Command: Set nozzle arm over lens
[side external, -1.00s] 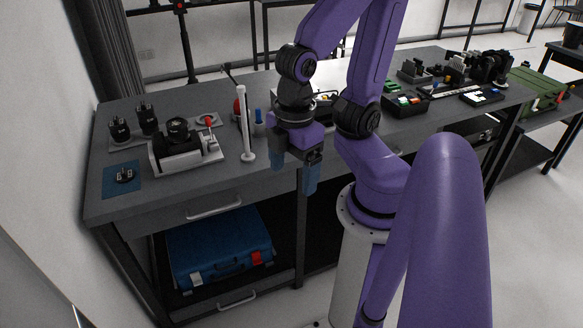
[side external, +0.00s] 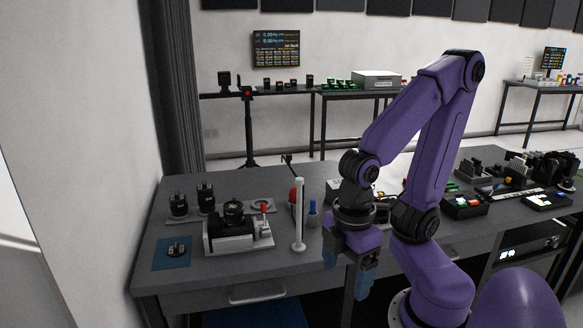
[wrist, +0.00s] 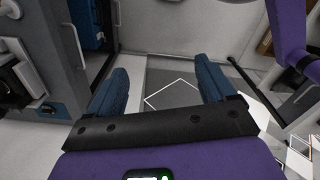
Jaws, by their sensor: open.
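In the side external view, a white upright post (side external: 299,212) on a small round foot stands near the bench's front edge; it may carry the nozzle arm, but I cannot make out the arm itself. Left of it sits a white-and-grey turntable unit (side external: 240,240) with a dark round lens-like part (side external: 233,211) on top. My gripper (side external: 348,270) is open and empty, right of the post, pointing down by the bench's front edge and touching none of these. In the wrist view, its two blue fingers (wrist: 162,82) are spread over the floor.
Two black cylindrical parts (side external: 192,201) stand behind the turntable unit. A blue mat (side external: 171,253) with a small dark part lies at left. A red-handled item (side external: 264,208) and a blue-topped holder (side external: 312,213) are near the post. Trays and black equipment fill the right side.

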